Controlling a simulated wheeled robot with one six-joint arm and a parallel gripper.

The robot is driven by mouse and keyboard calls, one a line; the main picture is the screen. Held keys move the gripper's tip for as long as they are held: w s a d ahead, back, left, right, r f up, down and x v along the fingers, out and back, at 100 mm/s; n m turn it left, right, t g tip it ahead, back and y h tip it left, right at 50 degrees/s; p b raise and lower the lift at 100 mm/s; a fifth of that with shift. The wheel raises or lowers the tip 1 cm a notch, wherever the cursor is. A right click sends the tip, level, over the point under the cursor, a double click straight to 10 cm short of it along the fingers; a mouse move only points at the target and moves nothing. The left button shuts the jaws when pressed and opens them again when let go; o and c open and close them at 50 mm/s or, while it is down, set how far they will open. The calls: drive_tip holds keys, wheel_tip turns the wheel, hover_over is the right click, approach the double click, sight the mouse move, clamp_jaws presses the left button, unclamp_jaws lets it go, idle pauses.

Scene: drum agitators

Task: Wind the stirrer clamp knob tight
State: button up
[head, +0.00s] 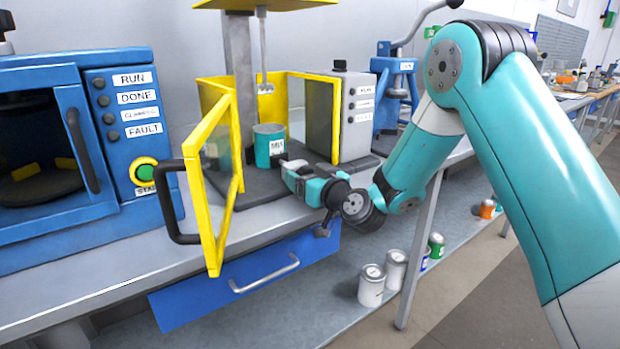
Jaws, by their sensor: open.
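The stirrer stands on the bench with its yellow guard door (215,185) swung open. Its shaft (263,50) hangs with a small impeller above a teal can (268,147) with a white label. The can stands upright on the dark base (243,185). My gripper (287,172) is in front of the can, low over the base, with its jaws open toward the left. The clamp knob cannot be made out; my gripper and wrist cover the area in front of the can.
The door's black handle (172,205) juts out left of my gripper. A grey control box (354,115) stands right of the guard. A blue machine (70,150) is at left. Below are a blue drawer (225,278) and several cans (371,287) on the lower shelf.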

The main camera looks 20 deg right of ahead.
drive_tip(key=shift+s+f, duration=0.1)
drive_tip(key=shift+s+d+f+b, duration=0.1)
drive_tip(key=shift+s+d+b, duration=0.1)
drive_tip(key=shift+b, duration=0.4)
drive_tip(key=b+v, duration=1.5)
drive_tip(key=v, duration=0.1)
drive_tip(key=shift+s+r, duration=0.25)
drive_tip(key=shift+s, duration=0.15)
